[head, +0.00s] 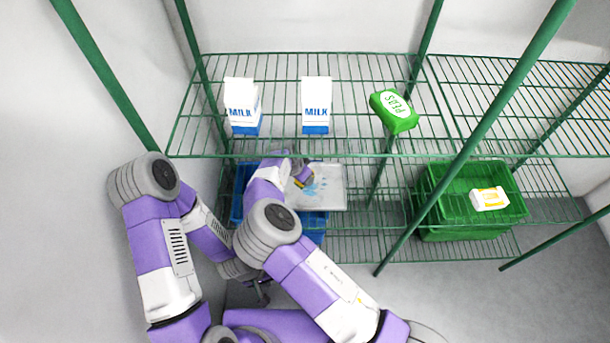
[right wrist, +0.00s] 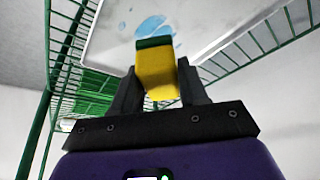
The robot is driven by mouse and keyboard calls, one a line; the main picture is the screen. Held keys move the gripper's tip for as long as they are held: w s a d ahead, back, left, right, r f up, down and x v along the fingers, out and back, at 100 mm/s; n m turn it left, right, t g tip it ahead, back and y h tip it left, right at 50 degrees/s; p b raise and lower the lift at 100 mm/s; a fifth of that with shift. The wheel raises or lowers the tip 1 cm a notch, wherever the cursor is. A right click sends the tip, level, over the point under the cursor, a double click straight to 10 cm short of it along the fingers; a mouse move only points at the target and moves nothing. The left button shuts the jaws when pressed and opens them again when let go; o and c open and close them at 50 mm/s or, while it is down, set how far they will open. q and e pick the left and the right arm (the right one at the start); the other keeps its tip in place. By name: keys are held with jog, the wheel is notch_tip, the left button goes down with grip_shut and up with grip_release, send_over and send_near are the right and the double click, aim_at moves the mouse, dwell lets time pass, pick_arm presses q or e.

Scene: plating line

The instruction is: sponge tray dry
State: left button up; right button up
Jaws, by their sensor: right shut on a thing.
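A pale grey tray (head: 332,199) lies on the lower level of the green wire rack, over blue crates. Light blue wet patches (head: 316,187) show on it. In the right wrist view the tray (right wrist: 215,14) fills the top, with a blue patch near its middle. My right gripper (head: 298,178) is at the tray's left part and is shut on a yellow sponge with a green layer (right wrist: 157,72). I cannot tell whether the sponge touches the tray. My left gripper (head: 262,294) hangs low in front of the rack, partly hidden; its jaws are too small to read.
Two milk cartons (head: 242,106) (head: 316,105) and a green peas bag (head: 394,111) stand on the upper shelf. A green crate (head: 430,207) with a white and yellow box (head: 489,199) is at lower right. Green posts (head: 470,120) stand in front.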

jog(key=shift+w+a+f, duration=0.15)
jog(key=shift+w+f, duration=0.05)
jog(key=shift+f+b, duration=1.65)
jog(key=shift+f, duration=0.9)
jog(key=shift+s+f+b, duration=0.1)
jog(key=shift+f+b, duration=0.6)
jog(key=shift+f, duration=0.35)
